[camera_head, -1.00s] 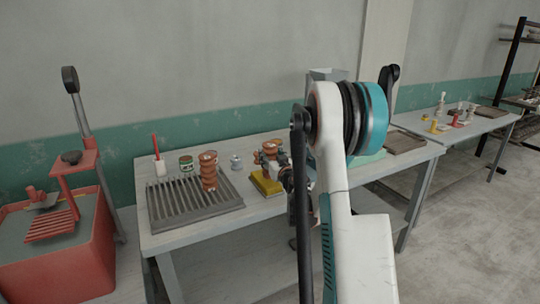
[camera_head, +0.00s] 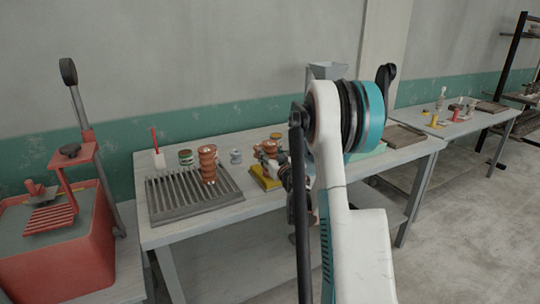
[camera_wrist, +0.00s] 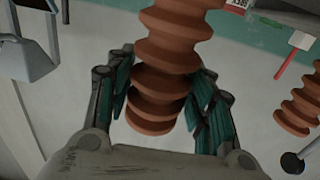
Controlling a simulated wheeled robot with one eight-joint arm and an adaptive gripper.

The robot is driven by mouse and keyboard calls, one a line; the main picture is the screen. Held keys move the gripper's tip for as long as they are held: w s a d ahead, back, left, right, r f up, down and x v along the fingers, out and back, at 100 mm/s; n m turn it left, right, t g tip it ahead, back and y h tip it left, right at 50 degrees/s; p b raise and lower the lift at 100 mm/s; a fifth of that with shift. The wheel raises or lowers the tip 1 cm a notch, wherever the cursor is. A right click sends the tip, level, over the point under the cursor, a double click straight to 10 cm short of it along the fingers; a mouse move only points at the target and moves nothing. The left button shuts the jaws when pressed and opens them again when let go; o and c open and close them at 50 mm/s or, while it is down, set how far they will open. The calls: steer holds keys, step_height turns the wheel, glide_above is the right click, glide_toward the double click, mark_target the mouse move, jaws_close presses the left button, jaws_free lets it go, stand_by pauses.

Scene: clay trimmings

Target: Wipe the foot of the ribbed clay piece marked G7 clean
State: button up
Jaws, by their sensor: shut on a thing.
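A ribbed terracotta clay piece (camera_wrist: 172,45) is between the fingers of my gripper (camera_wrist: 160,98), which is shut on it in the wrist view. In the head view the held piece (camera_head: 267,148) is beside the yellow sponge block (camera_head: 262,180), partly hidden by my gripper (camera_head: 280,162). I cannot tell whether the piece touches the sponge. A second ribbed clay piece (camera_head: 208,163) stands upright on the slatted rack; it also shows in the wrist view (camera_wrist: 303,103). No G7 mark is readable on either piece, and the held piece's foot is not clearly visible.
The slatted metal rack (camera_head: 165,207) lies on the left of the table (camera_head: 190,232). A red press (camera_head: 62,235) is further left.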

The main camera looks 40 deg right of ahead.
steer(key=shift+f+b, duration=0.45)
steer(key=shift+f, duration=0.1)
stand_by(0.6)
stand_by(0.4)
steer(key=shift+a+x, duration=0.25)
steer(key=shift+x, duration=1.75)
steer(key=shift+a+x, duration=0.2)
steer(key=shift+x, duration=1.75)
steer(key=shift+d+b+v, duration=0.2)
steer(key=shift+b+v, duration=0.2)
steer(key=shift+v, duration=1.5)
steer(key=shift+d+b+v, duration=0.2)
steer(key=shift+b+v, duration=0.15)
steer(key=shift+v, duration=1.55)
steer(key=shift+a+x, duration=0.2)
steer(key=shift+x, duration=1.7)
steer(key=shift+a+x, duration=0.2)
steer(key=shift+x, duration=1.7)
steer(key=shift+d+b+v, duration=0.2)
steer(key=shift+v, duration=1.7)
steer(key=shift+d+b+v, duration=0.2)
steer(key=shift+v, duration=1.7)
